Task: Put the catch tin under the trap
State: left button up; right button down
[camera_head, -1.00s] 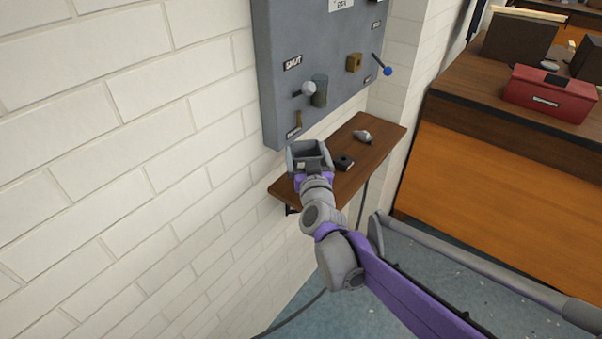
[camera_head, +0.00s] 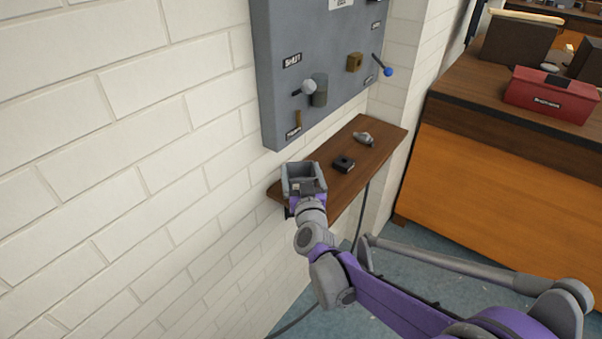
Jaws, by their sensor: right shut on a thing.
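The catch tin (camera_head: 300,171) is a grey, open-topped square tin. My right gripper (camera_head: 308,190) is shut on its near side and holds it upright over the left end of the wooden shelf; whether it touches the shelf I cannot tell. On the grey wall panel above are a dark grey cylinder (camera_head: 319,90), a round-knobbed lever (camera_head: 308,87) and a small brass piece (camera_head: 298,119) by a label at the lower left edge. The label is too small to read surely, so I cannot tell which part is the trap. My left gripper is out of view.
The shelf (camera_head: 347,180) carries a small black block (camera_head: 343,164) and a grey metal piece (camera_head: 364,138). The panel (camera_head: 279,100) also has a brass block (camera_head: 355,62) and a blue-knobbed lever (camera_head: 387,71). A red box (camera_head: 550,95) stands on the bench at right.

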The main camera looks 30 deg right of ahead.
grip_release()
jog(key=shift+f, duration=0.15)
